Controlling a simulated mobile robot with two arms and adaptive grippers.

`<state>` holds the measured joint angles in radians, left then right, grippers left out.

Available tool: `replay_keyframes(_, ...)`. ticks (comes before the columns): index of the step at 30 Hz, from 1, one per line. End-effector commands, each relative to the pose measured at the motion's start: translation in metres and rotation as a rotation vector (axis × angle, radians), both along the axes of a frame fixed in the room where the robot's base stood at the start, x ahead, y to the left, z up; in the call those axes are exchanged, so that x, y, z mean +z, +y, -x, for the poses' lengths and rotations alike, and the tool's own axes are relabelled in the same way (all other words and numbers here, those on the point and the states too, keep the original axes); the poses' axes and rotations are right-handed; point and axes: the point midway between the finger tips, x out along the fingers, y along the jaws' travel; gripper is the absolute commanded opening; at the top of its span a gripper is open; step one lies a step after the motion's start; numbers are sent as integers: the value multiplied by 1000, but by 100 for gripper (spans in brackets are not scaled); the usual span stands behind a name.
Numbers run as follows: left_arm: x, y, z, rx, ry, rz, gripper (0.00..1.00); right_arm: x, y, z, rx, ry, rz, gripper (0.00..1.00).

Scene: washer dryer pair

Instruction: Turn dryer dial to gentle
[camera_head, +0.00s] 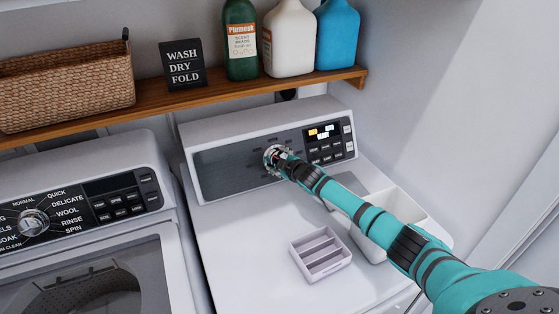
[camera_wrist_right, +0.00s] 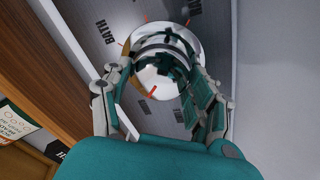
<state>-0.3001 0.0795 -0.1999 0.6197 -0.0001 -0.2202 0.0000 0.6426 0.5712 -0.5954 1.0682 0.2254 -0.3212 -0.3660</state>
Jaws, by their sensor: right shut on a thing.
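The dryer (camera_head: 240,220) is the white machine on the right, with a dark control panel (camera_head: 225,168) along its back. In the wrist view its dial (camera_wrist_right: 157,78) is a round chrome knob reflecting my gripper. My right gripper (camera_wrist_right: 165,85) has a finger on either side of the dial and is shut on it. In the head view the gripper (camera_head: 280,158) covers most of the dial and some panel lettering. Orange-red marks show on and around the knob. A label reading BATH (camera_wrist_right: 112,34) is legible; I cannot tell which setting is selected. My left gripper is out of view.
A washer (camera_head: 110,235) with its own dial (camera_head: 33,222) stands at left. A wooden shelf (camera_head: 190,96) above holds a basket (camera_head: 65,90), a sign (camera_head: 184,64) and several bottles. A compartment tray (camera_head: 320,254) and a white bin (camera_head: 408,205) stand on the dryer top.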

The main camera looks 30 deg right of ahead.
Motion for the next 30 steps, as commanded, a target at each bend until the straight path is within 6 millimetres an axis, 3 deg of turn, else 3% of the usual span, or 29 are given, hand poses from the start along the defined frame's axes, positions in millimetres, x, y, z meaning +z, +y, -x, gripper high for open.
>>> replay_keyframes(18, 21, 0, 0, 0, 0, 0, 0, -1, 0, 2, 264, 31, 493, 27)
replay_keyframes(30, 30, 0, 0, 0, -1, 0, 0, -4, 0, 2, 360, 43, 672, 27)
